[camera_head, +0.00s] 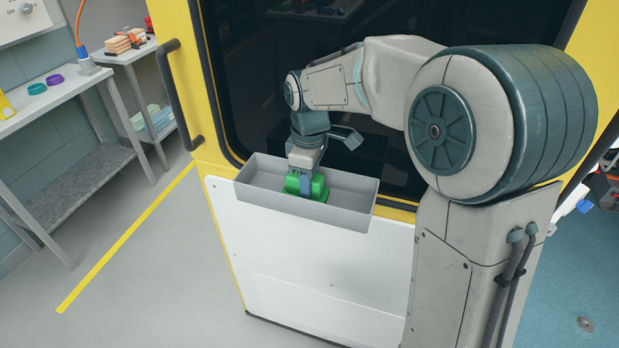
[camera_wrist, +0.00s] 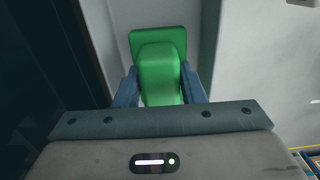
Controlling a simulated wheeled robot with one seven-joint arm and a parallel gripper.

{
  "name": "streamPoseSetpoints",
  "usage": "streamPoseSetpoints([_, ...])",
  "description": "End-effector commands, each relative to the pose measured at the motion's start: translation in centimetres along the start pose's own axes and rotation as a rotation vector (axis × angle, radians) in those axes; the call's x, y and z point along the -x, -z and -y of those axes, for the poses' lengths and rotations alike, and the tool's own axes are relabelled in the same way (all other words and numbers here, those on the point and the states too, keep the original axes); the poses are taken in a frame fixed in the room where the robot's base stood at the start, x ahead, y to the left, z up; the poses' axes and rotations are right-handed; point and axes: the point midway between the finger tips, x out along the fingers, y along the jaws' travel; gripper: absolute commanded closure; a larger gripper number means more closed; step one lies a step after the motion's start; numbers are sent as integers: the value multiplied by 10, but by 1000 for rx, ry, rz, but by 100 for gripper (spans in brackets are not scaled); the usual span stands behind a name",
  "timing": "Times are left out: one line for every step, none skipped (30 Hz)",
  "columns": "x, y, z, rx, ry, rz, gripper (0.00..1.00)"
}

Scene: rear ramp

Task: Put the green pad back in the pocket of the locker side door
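The green pad (camera_head: 318,187) is at the grey door pocket (camera_head: 345,212), an open-topped tray on the inner side of the yellow-framed door. My gripper (camera_head: 306,183) reaches down into the pocket from above, with its fingers at the pad. In the wrist view the green pad (camera_wrist: 160,72) lies between the two blue fingers of my gripper (camera_wrist: 160,92), which sit close against both sides of its raised middle part. The pad appears low inside the pocket; whether it rests on the pocket floor is hard to tell.
The door has a dark window (camera_head: 240,80) above the pocket and a white lower panel (camera_head: 310,265). A black handle (camera_head: 178,95) is on the door's left edge. A workbench (camera_head: 50,95) with small items stands at the left. Grey floor (camera_head: 140,270) is clear between them.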

Motion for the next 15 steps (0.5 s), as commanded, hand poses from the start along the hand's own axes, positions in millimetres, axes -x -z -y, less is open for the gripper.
streamPoseSetpoints([0,0,0,0,0,0,49])
streamPoseSetpoints([0,0,0,0,0,0,44])
streamPoseSetpoints([0,0,0,0,0,0,44])
streamPoseSetpoints([0,0,0,0,0,0,44])
streamPoseSetpoints([0,0,0,0,0,0,44])
streamPoseSetpoints([0,0,0,0,0,0,44])
streamPoseSetpoints([0,0,0,0,0,0,44])
streamPoseSetpoints([0,0,0,0,0,0,44])
streamPoseSetpoints([0,0,0,0,0,0,44])
streamPoseSetpoints([1,0,0,0,0,0,44])
streamPoseSetpoints([2,0,0,0,0,0,44])
streamPoseSetpoints([4,0,0,0,0,0,44])
streamPoseSetpoints([6,0,0,0,-1,-1,44])
streamPoseSetpoints([9,0,-1,0,-2,-2,44])
streamPoseSetpoints([14,0,-1,0,-3,-2,44])
